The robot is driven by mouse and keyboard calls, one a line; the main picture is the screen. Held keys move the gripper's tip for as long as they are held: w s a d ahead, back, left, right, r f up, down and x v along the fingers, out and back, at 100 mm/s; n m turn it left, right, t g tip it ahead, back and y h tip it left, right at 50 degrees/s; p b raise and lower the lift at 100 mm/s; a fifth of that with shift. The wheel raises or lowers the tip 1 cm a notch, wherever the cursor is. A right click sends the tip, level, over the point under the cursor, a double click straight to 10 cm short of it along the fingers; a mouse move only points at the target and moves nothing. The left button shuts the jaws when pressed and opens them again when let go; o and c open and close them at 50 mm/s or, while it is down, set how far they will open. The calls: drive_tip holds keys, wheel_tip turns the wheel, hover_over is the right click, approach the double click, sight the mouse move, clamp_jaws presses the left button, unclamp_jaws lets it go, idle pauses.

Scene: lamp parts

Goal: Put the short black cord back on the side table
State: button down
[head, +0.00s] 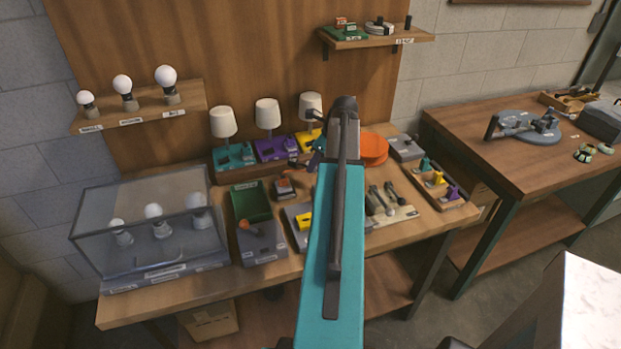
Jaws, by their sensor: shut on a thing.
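My gripper (311,158) is small in the head view, just left of my raised arm and over the back of the workbench (270,277). Part of it is hidden behind the arm. It is shut on a small dark thing (297,164), too small and dark here to tell its shape. I cannot make out the short black cord for certain anywhere. A side table (465,148) with a wooden top stands at the right. A grey-blue round mat (535,135) with a dark clamp-like tool lies on it.
On the workbench stand a clear case (150,225) with bulbs, a green bin (250,203), several white-shaded lamps (267,113) and an orange disc (374,149). A bulb shelf (140,115) and a parts shelf (375,38) are above. The side table's front left is bare.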

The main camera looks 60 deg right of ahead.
drive_tip(key=shift+f, duration=1.3)
drive_tip(key=shift+f+p, duration=0.65)
drive_tip(key=shift+f, duration=1.2)
drive_tip(key=shift+f, duration=0.1)
drive_tip(key=c, duration=1.7)
unclamp_jaws()
drive_tip(key=shift+b+v, duration=1.15)
drive_tip(key=shift+v, duration=4.85)
drive_tip(key=shift+w, duration=0.1)
